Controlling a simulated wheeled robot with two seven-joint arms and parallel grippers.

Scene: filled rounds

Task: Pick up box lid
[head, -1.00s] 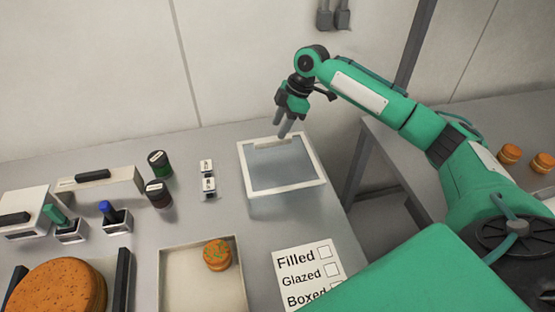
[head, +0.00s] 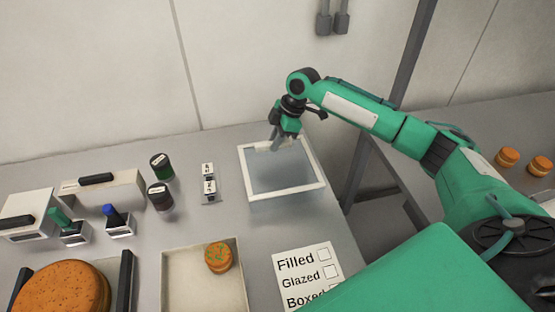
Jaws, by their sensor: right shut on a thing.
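The box lid (head: 318,187) is a clear panel with a white frame, at the back right of the grey table in the head view. My right gripper (head: 275,146) is at the lid's far edge, with its fingers pointing down and shut on the white rim there. The lid looks flat and level; I cannot tell whether it is clear of the table. The fingertips are partly hidden against the rim. My left gripper is out of view.
A white tray (head: 168,285) holds a round bun (head: 218,258) with green bits. A checklist card (head: 307,272) lies right of it. Dark jars (head: 161,197), small labelled pieces (head: 208,183) and tool holders (head: 118,223) stand left of the lid. Another table holds round buns (head: 508,157).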

